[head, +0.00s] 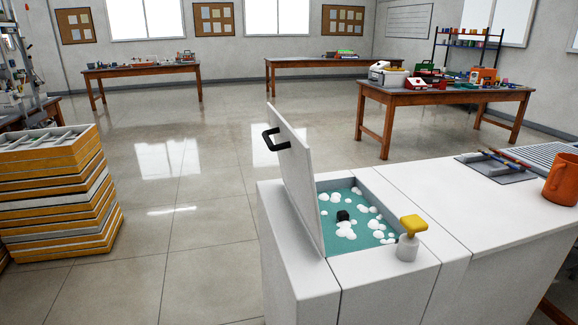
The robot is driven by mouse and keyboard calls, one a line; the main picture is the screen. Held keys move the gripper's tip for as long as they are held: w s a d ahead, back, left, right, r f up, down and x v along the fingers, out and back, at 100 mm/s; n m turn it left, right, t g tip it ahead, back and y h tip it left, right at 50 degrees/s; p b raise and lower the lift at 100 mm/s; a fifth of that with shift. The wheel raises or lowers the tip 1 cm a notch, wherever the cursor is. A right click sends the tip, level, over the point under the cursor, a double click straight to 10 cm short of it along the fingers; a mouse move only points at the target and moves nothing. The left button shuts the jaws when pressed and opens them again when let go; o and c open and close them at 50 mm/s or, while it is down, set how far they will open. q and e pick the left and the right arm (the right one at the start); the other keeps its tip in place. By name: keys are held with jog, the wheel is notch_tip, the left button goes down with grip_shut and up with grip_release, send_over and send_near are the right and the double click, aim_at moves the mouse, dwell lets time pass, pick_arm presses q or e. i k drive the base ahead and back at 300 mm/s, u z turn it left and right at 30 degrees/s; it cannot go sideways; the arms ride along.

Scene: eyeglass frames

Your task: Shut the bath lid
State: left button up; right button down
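The bath (350,238) is a teal basin with white foam patches, set into a white cabinet. Its white lid (297,180) stands open along the left side of the basin, close to upright. A black handle (271,142) sits on the lid's left-hand face near the top. A small dark block (342,215) shows among the foam. Neither of my grippers is in the head view.
A white bottle with a yellow top (410,240) stands on the cabinet at the basin's right front. An orange mug (562,180) and a rack of rods (500,160) are further right. Stacked trays (58,195) stand at left. The floor left of the cabinet is clear.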

aim_at(283, 172)
jog(key=u, duration=1.7)
jog(key=i, duration=2.65)
jog(key=z, duration=2.5)
